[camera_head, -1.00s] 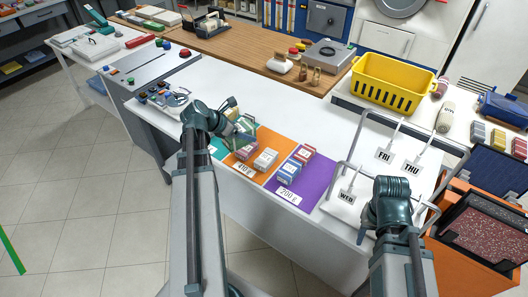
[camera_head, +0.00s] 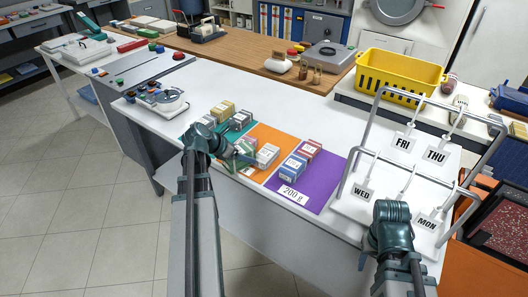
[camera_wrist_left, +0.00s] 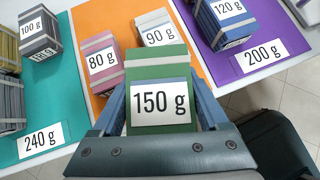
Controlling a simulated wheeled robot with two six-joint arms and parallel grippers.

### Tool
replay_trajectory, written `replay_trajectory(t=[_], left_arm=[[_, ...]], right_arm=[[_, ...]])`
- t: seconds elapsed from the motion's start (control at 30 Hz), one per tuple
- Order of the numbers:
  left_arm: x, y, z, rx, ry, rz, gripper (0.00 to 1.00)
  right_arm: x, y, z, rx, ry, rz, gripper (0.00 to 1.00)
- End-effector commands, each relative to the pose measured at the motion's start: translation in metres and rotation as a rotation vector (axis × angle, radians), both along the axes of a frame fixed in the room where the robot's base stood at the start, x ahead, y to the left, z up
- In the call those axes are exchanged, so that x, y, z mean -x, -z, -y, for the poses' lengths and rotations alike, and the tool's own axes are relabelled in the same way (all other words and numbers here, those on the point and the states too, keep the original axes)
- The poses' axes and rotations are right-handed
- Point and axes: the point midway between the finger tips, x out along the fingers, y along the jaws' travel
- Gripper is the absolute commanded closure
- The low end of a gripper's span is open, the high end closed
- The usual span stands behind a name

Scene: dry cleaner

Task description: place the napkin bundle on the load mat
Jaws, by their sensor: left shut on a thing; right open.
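The green napkin bundle (camera_wrist_left: 155,66) with a pale band carries a 150 g label in the left wrist view. My left gripper (camera_head: 243,153) is shut on it, one finger on each side, over or at the front of the orange mat (camera_head: 262,135). I cannot tell whether the bundle touches the mat. The teal mat (camera_wrist_left: 52,96), marked 240 g, lies left; the purple mat (camera_head: 325,182), marked 200 g, lies right. My right gripper (camera_head: 363,259) is open at the lower right, low by the table's front edge.
Two bundles marked 80 g (camera_wrist_left: 103,63) and 90 g (camera_wrist_left: 156,35) stand on the orange mat beside the held one. Bundles also stand on the teal and purple mats. A rack with day tags (camera_head: 404,144) stands right. The white table (camera_head: 270,100) is clear behind the mats.

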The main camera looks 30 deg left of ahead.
Motion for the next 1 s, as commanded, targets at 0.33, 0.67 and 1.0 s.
replay_trajectory(t=[0.33,0.67,1.0], left_arm=[[-0.154,-0.035,-0.049,-0.005,-0.18,-0.019,0.96],[-0.24,-0.052,-0.057,0.0,-0.29,0.004,0.96],[-0.244,-0.042,-0.056,0.0,-0.298,0.007,0.96]], right_arm=[[0.0,-0.038,0.0,0.0,0.0,0.0,0.5],[0.0,-0.052,0.0,0.0,0.0,0.0,0.5],[0.0,-0.041,0.0,0.0,0.0,0.0,0.5]])
